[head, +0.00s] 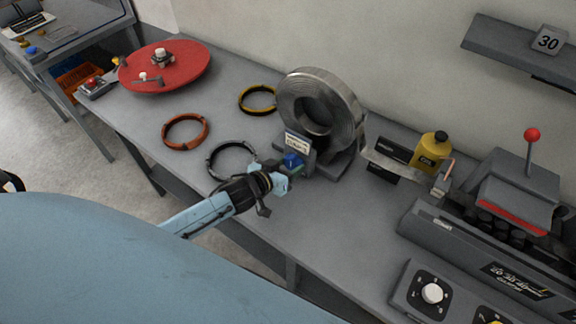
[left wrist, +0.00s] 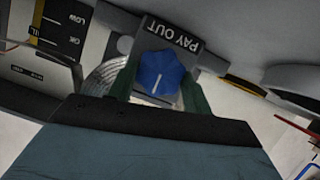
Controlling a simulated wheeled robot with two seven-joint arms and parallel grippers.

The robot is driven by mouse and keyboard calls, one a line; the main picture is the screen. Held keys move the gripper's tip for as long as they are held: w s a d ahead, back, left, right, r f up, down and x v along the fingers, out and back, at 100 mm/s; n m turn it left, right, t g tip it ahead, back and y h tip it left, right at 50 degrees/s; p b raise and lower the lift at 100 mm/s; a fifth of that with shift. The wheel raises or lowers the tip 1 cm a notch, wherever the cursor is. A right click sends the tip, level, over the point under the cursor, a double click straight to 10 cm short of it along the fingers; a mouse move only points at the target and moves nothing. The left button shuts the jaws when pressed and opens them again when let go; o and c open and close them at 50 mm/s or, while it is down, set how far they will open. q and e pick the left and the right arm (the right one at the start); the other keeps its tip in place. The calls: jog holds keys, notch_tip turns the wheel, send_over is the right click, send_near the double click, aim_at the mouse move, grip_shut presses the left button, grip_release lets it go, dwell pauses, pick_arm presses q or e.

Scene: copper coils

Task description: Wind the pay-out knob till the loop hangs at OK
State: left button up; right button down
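The blue pay-out knob (head: 292,160) sits on a small stand in front of the big metal coil (head: 318,108). In the left wrist view the knob (left wrist: 163,75) has a white pointer line, below an upside-down PAY OUT plate (left wrist: 173,35). My left gripper (left wrist: 164,82) has its two green fingers against the knob's sides; in the head view it (head: 284,168) reaches the knob from the left. The metal strip loop (head: 378,157) hangs right of the coil. In the wrist view the loop (left wrist: 35,65) edge lies near OK on the gauge (left wrist: 50,28), on the side away from LOW. My right gripper is not in view.
A yellow bottle (head: 432,152) and a machine with a red-knobbed lever (head: 515,185) stand to the right. Orange (head: 186,131), black (head: 232,158) and yellow (head: 258,98) rings lie left of the coil. A red turntable (head: 165,68) is at the far left.

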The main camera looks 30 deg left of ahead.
pick_arm(q)
jog(key=shift+c, duration=1.4)
jog(key=shift+d+m+y, duration=0.15)
jog(key=shift+m+y, duration=0.45)
jog(key=shift+m, duration=0.1)
jog(key=shift+d+f+m+y+b, duration=0.1)
jog(key=shift+m+y+b, duration=0.35)
jog(key=shift+m, duration=0.45)
jog(key=shift+d+f+m+t+y+b, duration=0.15)
jog(key=shift+m+t+y+b, duration=0.35)
jog(key=shift+m+y+b, duration=0.95)
jog(key=shift+m+b, duration=0.65)
jog(key=shift+b, duration=0.15)
